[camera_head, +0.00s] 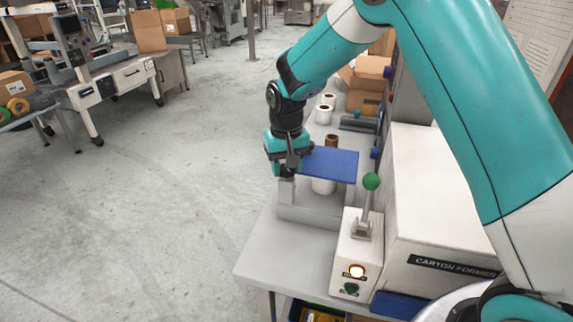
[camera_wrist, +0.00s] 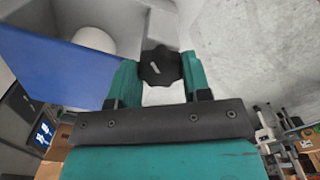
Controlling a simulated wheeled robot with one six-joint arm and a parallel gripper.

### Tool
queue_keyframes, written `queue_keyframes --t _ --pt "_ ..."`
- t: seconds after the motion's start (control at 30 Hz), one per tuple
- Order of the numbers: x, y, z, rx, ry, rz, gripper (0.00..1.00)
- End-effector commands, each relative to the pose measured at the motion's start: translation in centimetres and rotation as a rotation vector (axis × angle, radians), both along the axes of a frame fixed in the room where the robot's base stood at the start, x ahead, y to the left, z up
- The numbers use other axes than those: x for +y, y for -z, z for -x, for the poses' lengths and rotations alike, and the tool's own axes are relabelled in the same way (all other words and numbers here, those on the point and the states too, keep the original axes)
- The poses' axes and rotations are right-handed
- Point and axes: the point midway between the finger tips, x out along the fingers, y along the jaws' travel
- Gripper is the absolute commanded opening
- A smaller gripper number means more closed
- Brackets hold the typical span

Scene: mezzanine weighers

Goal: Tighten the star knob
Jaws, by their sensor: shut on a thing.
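The black star knob (camera_wrist: 160,66) shows in the wrist view, with a small white mark on its face. The two teal fingers of my gripper (camera_wrist: 159,78) stand on either side of it, shut on it. In the head view my gripper (camera_head: 285,168) is at the left side of a grey fixture (camera_head: 312,211) on the bench, beside a flat blue plate (camera_head: 330,163). The blue plate (camera_wrist: 50,70) fills the left of the wrist view.
A white roll (camera_head: 323,187) stands under the blue plate. A control box (camera_head: 348,255) with a lit lamp and a green-balled lever (camera_head: 371,182) is close on the right, before the carton former (camera_head: 440,210). More white rolls (camera_head: 324,115) stand behind. Open floor lies left.

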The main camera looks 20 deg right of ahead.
Motion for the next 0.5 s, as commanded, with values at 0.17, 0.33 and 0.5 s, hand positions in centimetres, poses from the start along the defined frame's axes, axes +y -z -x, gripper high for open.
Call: queue_keyframes --t 0.17,0.33,0.5 --pt "0.02 -0.13 -0.07 -0.003 0.099 0.000 0.21" --pt "0.02 -0.13 -0.08 -0.003 0.158 -0.001 0.21" --pt "0.03 -0.12 -0.09 -0.004 0.186 -0.001 0.21"
